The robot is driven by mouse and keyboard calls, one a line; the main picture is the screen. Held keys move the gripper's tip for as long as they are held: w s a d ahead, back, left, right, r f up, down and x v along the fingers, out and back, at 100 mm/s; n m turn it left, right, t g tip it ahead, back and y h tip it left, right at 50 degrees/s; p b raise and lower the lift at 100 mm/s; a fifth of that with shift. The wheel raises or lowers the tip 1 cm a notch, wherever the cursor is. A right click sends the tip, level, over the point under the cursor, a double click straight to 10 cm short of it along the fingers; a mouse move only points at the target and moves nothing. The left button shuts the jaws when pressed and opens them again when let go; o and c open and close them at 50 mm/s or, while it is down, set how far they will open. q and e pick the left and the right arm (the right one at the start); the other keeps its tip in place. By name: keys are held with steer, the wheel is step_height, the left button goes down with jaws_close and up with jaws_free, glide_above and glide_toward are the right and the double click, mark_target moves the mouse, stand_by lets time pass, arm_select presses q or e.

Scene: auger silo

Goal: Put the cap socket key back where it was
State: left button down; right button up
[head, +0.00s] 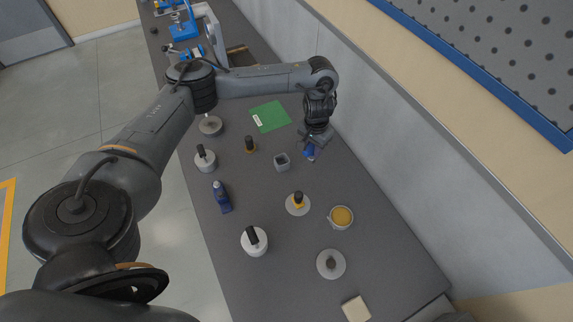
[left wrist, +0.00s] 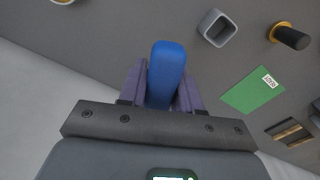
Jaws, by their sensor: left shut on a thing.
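My left gripper (head: 312,143) is over the right side of the bench, near the wall. It is shut on a blue piece (head: 309,152), which seems to be the cap socket key. In the left wrist view the blue piece (left wrist: 166,72) sits between the two purple-grey fingers. Its far end is hidden, and I cannot tell whether it touches the bench. A grey square open holder (head: 282,161) stands to the left of the gripper; it also shows in the left wrist view (left wrist: 217,27) and looks empty. My right gripper is not in view.
A green mat (head: 270,116) lies behind the holder. A black-and-yellow knob (head: 250,145), white lidded pots (head: 255,243), a blue bottle (head: 222,197), a yellow-filled cup (head: 341,217) and round discs (head: 331,264) stand about the bench. The wall (head: 400,135) is close on the right.

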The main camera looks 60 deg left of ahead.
arm_select(q)
steer(key=shift+s+a+f+b, duration=1)
steer(key=shift+a+f, duration=0.6)
steer(key=shift+f, duration=0.25)
steer(key=shift+s+a+f+b, duration=0.9)
steer(key=shift+s+a+f, duration=0.15)
steer(key=shift+a+f, duration=0.65)
steer(key=shift+s+a+f+b, duration=1)
steer(key=shift+a+f, duration=0.45)
steer(key=shift+f, duration=0.5)
steer(key=shift+f, duration=0.1)
steer(key=c, duration=0.8)
jaws_free()
